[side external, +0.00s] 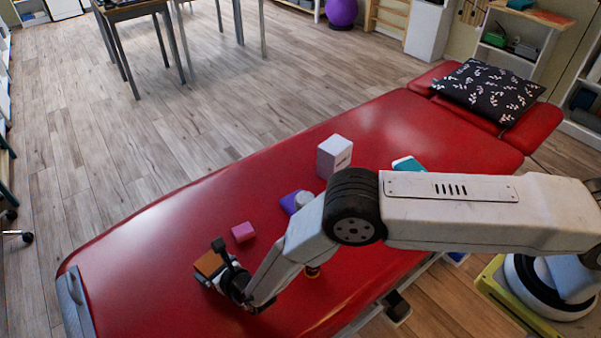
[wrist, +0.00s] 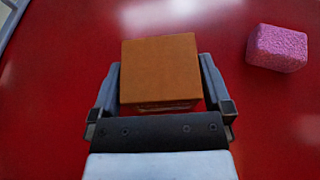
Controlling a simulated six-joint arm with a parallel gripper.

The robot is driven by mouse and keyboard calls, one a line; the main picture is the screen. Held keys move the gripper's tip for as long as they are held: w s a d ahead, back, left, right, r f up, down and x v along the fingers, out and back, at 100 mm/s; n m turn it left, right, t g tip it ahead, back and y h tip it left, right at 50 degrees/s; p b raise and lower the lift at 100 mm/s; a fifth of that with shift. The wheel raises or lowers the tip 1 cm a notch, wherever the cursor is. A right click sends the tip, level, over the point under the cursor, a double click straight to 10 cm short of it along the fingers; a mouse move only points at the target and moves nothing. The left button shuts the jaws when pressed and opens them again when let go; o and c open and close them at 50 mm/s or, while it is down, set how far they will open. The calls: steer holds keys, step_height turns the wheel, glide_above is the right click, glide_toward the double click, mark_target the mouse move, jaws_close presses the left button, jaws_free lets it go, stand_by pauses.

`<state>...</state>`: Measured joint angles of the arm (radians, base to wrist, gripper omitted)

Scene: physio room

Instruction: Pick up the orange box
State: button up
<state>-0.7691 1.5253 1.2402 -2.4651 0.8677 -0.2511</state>
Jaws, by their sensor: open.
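The orange box (wrist: 160,68) lies on the red treatment table and fills the space between my fingers in the wrist view. In the side external view the orange box (side external: 209,263) shows at the near left part of the table, partly hidden by my gripper (side external: 222,268). My gripper (wrist: 160,90) is open, with one finger on each side of the box. A narrow gap shows beside the box on the right; whether the left finger touches it I cannot tell.
A pink block (wrist: 277,48) lies right of the box; it also shows in the side view (side external: 243,232). Farther along the red table (side external: 150,230) are a purple item (side external: 290,203), a white box (side external: 334,156) and a teal item (side external: 408,164). A patterned pillow (side external: 487,92) lies at the far end.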

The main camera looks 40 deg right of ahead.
steer(key=shift+w+f, duration=0.15)
steer(key=shift+w, duration=0.25)
steer(key=c, duration=1)
steer(key=shift+o, duration=0.2)
